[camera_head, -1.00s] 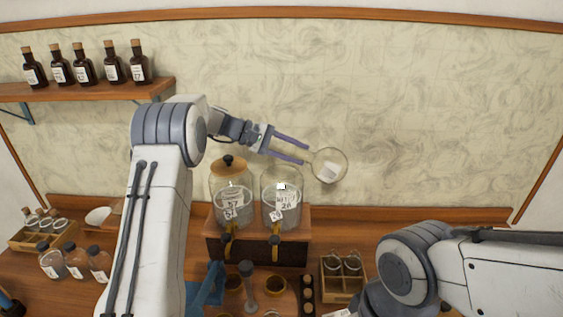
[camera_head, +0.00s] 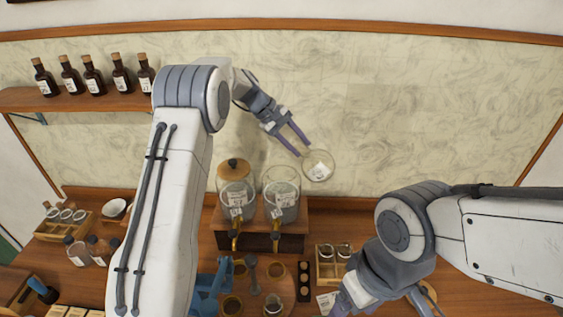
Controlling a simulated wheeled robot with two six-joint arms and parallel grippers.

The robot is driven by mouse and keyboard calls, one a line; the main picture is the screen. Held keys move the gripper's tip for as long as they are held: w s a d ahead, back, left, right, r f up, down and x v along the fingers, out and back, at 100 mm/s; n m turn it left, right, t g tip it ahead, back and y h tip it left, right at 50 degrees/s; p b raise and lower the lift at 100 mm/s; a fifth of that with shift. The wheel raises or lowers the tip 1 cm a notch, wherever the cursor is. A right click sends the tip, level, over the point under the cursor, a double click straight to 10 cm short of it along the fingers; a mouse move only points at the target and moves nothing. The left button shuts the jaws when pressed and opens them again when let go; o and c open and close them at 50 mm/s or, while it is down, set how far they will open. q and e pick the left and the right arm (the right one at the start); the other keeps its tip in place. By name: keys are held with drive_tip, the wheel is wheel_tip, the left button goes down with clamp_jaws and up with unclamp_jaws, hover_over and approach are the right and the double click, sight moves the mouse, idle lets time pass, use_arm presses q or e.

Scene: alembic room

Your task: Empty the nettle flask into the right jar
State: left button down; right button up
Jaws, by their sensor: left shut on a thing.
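My left gripper (camera_head: 295,144) is shut on the round clear glass flask (camera_head: 319,166) and holds it in the air, up and to the right of the jars. The flask has a white label whose writing is too small to read; its contents cannot be told. The right jar (camera_head: 282,195) is clear glass, labelled, without a lid, and has a brass tap. The left jar (camera_head: 236,190) has a wooden lid with a dark knob. My right gripper is low at the bottom edge, only partly visible, and its opening is unclear.
The jars stand on a wooden stand (camera_head: 293,242). A wooden crate with small jars (camera_head: 331,268) is on the bench to its right. A blue thing (camera_head: 211,285) and several cups are in front. Brown bottles (camera_head: 94,75) line the left shelf. The wall behind the flask is clear.

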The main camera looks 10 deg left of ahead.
sight(320, 152)
use_arm(q)
drive_tip(key=shift+w+d+r+y+p, duration=0.2)
drive_tip(key=shift+d+y+p, duration=0.3)
drive_tip(key=shift+p, duration=0.6)
drive_tip(key=shift+w+d+r+y+p, duration=0.1)
drive_tip(key=shift+d+r+y+p, duration=0.35)
drive_tip(key=shift+p, duration=0.65)
drive_tip(key=shift+d+f+g+y, duration=0.15)
drive_tip(key=shift+f+g+y, duration=0.15)
drive_tip(key=shift+y, duration=0.05)
drive_tip(key=d+r+y, duration=0.1)
drive_tip(key=w+d+r+g+y, duration=0.1)
drive_tip(key=y, duration=0.1)
drive_tip(key=shift+d+b, duration=0.3)
drive_tip(key=shift+d, duration=0.05)
drive_tip(key=shift+w+d+f+y, duration=0.15)
drive_tip(key=shift+d+f+y, duration=0.1)
drive_tip(key=shift+d+y, duration=0.5)
drive_tip(key=shift+a+y, duration=0.1)
drive_tip(key=shift+y, duration=0.15)
